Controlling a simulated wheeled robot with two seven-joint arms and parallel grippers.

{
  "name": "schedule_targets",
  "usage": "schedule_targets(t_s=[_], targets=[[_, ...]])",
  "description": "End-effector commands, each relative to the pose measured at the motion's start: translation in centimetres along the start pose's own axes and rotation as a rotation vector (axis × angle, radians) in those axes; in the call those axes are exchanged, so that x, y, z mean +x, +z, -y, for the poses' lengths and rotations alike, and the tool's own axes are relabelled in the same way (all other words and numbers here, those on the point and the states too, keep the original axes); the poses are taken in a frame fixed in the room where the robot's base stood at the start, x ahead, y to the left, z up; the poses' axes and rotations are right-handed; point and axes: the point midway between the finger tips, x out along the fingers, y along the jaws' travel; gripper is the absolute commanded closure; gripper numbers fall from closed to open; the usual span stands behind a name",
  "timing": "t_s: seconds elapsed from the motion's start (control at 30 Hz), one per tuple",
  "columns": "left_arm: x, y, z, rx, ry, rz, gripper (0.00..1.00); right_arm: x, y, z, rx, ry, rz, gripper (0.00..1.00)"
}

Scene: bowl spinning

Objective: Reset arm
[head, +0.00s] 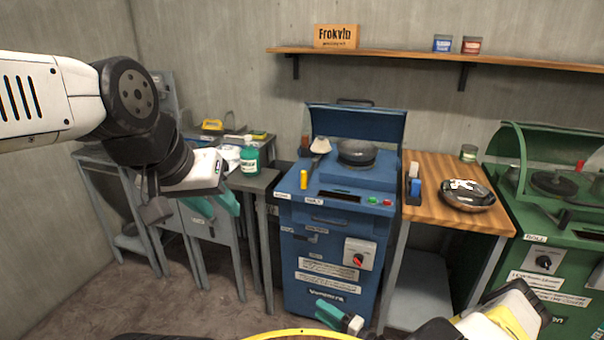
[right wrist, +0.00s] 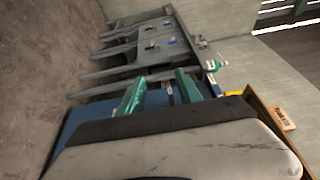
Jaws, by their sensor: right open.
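My left gripper (head: 219,204) has teal fingers and hangs at the left of the head view, in front of the grey bench. Its finger gap is not clear from this angle. My right gripper (head: 338,316) is low in the head view, in front of the blue machine (head: 318,254). In the right wrist view my right gripper (right wrist: 160,88) shows two teal fingers spread apart with nothing between them. A dark round bowl (head: 357,152) sits on top of the blue machine. Another bowl (head: 468,195) with pale pieces in it rests on the wooden table.
The wooden table (head: 440,166) stands between the blue machine and a green machine (head: 560,265). A grey bench (head: 262,181) at left carries a green bottle (head: 249,158). A wall shelf (head: 400,54) runs above. Open floor lies at lower left.

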Motion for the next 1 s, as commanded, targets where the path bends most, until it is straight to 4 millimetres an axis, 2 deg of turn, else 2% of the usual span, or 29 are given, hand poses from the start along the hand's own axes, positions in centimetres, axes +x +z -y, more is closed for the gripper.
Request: schedule_targets(t_s=[0.37,0.67,0.77,0.87,1.0], targets=[[0.0,0.0,0.0,0.0,0.0,0.0,0.64,-0.5,-3.2,0.2,-0.105,0.138,0.032,0.58],[0.0,0.0,0.0,0.0,0.0,0.0,0.64,-1.5,-8.0,1.6,-0.267,0.353,0.075,0.58],[0.0,0.0,0.0,0.0,0.0,0.0,0.64,-2.0,-10.6,3.0,-0.353,0.46,0.093,0.58],[0.0,0.0,0.0,0.0,0.0,0.0,0.64,-2.6,-13.6,5.4,-0.459,0.592,0.111,0.58],[0.0,0.0,0.0,0.0,0.0,0.0,0.64,-3.7,-17.3,10.1,-0.598,0.771,0.125,0.58]])
